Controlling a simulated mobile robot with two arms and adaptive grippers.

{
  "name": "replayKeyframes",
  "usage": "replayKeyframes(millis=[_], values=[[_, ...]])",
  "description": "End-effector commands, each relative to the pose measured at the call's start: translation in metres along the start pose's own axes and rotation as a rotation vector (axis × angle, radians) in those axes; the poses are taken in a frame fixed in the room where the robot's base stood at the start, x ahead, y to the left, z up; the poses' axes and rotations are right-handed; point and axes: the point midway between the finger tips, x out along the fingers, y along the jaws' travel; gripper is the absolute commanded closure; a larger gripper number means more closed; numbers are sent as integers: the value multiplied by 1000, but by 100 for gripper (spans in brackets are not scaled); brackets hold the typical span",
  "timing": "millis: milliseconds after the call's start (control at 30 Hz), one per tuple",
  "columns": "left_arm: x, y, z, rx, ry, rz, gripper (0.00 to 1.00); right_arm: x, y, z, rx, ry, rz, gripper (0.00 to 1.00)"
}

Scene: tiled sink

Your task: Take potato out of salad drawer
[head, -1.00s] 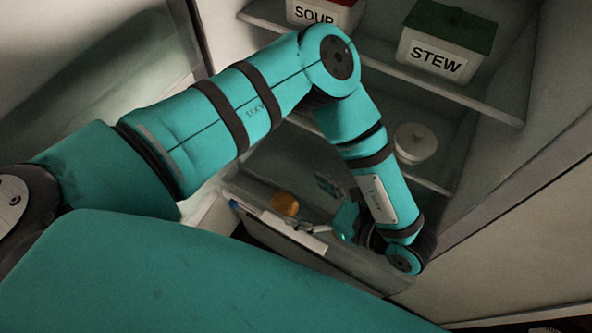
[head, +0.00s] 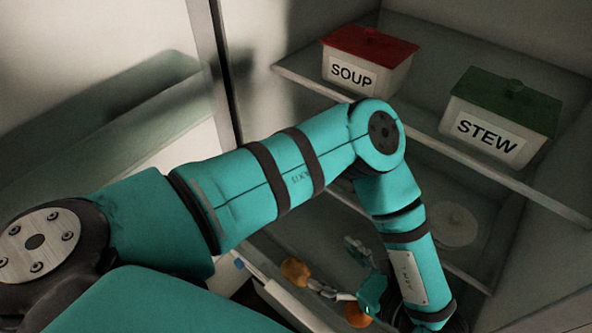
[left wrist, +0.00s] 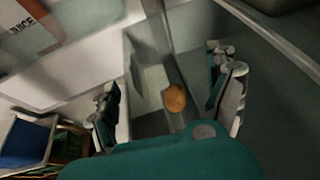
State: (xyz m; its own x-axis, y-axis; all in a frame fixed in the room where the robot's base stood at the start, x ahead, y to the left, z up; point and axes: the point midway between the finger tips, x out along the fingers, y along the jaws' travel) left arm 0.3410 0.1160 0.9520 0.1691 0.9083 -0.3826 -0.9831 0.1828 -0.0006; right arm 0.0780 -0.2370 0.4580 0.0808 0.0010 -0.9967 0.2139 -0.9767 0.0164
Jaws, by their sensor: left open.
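One round orange-brown potato (head: 295,271) shows in the head view, near the white-edged drawer (head: 283,302). A second orange-brown item, likely another potato (head: 357,314), shows lower, partly hidden by my gripper. My left gripper (head: 343,270) is open, with one finger close to the first potato. In the left wrist view, one potato (left wrist: 175,98) lies beyond and between the open fingers (left wrist: 168,102), with nothing held. It rests low beside a clear wall; I cannot tell which of the two it is. My right gripper is not in view.
A red-lidded SOUP box (head: 365,62) and a green-lidded STEW box (head: 500,118) stand on the upper shelf. A pale round container (head: 452,224) sits on the lower shelf behind my forearm. The left wrist view shows a carton labelled RICE (left wrist: 25,28).

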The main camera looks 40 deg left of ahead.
Motion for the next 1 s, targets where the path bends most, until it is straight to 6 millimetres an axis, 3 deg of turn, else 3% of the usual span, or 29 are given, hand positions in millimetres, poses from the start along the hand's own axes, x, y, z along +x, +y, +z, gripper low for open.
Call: replayKeyframes(millis=[33, 533, 733, 867, 1000], values=[[7, 0, -17, 0, 0, 0, 12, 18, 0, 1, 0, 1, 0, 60], [55, 0, -133, -1, 0, 0, 12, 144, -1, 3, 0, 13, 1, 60], [63, 0, -152, -1, 0, 0, 12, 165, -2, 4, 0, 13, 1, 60], [68, 0, -153, 0, -1, 2, 12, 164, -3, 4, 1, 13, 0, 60], [90, 1, -151, 1, -2, 7, 12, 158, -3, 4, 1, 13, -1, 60]])
